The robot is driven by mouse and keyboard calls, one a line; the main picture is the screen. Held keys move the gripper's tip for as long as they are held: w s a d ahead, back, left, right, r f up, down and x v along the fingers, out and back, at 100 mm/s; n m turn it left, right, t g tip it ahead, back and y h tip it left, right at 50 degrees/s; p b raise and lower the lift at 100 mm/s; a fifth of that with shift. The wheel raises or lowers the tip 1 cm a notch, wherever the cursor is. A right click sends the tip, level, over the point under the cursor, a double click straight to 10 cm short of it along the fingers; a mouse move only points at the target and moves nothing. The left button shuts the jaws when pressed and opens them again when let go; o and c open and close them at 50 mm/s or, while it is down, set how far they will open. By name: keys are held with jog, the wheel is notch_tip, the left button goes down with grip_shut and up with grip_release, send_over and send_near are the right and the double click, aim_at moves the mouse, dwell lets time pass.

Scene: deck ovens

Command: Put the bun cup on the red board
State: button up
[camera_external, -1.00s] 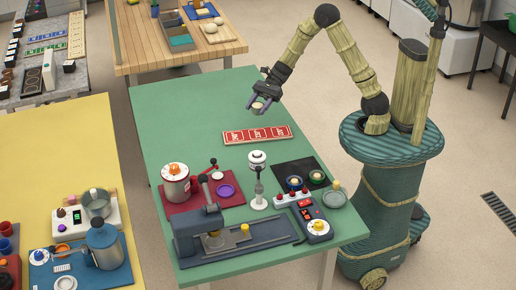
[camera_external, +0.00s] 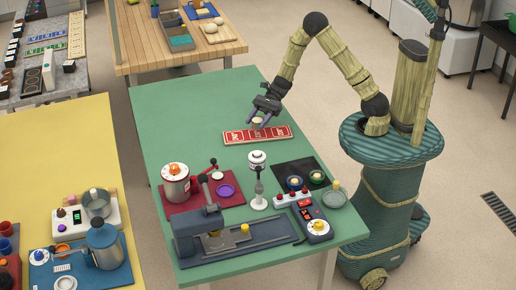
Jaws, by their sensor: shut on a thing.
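The bun cup (camera_external: 257,121) is a small, pale round thing held between the fingers of my gripper (camera_external: 261,118). My gripper is shut on it, and the fingers hide part of its sides. It is at the far edge of the red board (camera_external: 232,138), above its middle section in the picture. The red board is a flat strip with white-marked panels, lying on the green table. I cannot tell whether the cup touches the board or hangs just above it.
The green table (camera_external: 180,110) is clear behind and left of the board. In front stand a white stand (camera_external: 258,159), a black mat (camera_external: 284,168) with small cups, a dark red mat (camera_external: 178,208) with a pot (camera_external: 175,187), and a grey press (camera_external: 195,230).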

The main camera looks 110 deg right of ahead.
aim_at(257, 127)
jog(key=shift+f, duration=1.6)
jog(key=shift+f, duration=0.15)
jog(key=o, duration=1)
jog(key=shift+s+d+r, duration=0.1)
jog(key=shift+r, duration=0.15)
jog(key=v, duration=1.1)
jog(key=shift+s+d, duration=0.3)
